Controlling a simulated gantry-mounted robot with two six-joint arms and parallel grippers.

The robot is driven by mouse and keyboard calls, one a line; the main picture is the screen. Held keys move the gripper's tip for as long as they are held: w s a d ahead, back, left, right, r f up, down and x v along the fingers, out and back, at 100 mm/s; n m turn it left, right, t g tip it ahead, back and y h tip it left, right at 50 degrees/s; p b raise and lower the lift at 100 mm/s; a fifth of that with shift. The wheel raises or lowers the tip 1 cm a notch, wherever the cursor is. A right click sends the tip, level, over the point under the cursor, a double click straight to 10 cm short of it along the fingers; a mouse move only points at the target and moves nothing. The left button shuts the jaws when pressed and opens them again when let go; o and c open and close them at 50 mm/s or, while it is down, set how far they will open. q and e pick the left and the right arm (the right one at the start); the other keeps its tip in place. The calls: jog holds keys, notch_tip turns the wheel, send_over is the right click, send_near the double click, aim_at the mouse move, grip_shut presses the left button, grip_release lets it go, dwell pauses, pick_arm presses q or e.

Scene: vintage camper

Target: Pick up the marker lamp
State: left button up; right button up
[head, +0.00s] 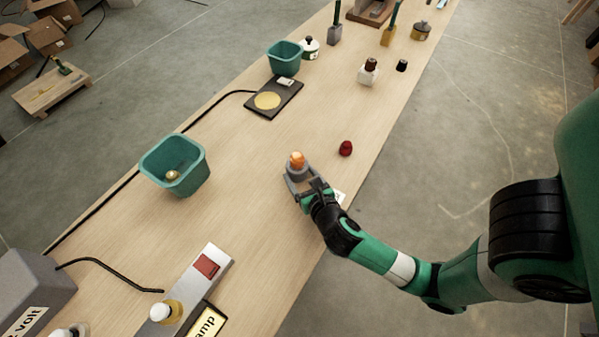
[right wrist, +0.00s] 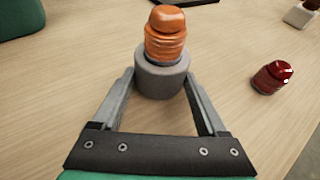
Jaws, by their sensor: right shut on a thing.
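The marker lamp (head: 297,161) has an orange lens on a grey round base and stands upright on the wooden bench. It also shows in the right wrist view (right wrist: 166,50), at the top centre. My right gripper (head: 298,184) is at the lamp, with its two fingers on either side of the grey base. In the right wrist view the gripper (right wrist: 162,88) is shut on that base. Whether the base still touches the bench is hard to tell. My left gripper is not in view.
A dark red lens (head: 345,148) lies right of the lamp, also in the right wrist view (right wrist: 272,77). A teal bin (head: 187,182) stands to the left. A scale (head: 288,100) and a second teal bin (head: 284,58) are farther back. A metal test panel (head: 222,262) is in front.

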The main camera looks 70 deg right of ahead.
aim_at(299, 167)
jog(key=shift+r+p, duration=0.35)
jog(key=shift+r, duration=0.25)
notch_tip(299, 167, up, 3)
jog(key=shift+f+p, duration=0.1)
jog(key=shift+p, duration=1)
jog(key=s+a+r+p, duration=0.1)
jog(key=a+r+p, duration=0.1)
jog(key=a+r, duration=0.2)
jog(key=s+a+r+p, duration=0.2)
jog(key=a+r, duration=0.3)
jog(key=a, duration=0.4)
jog(key=shift+s+a, duration=0.25)
jog(key=shift+s, duration=0.05)
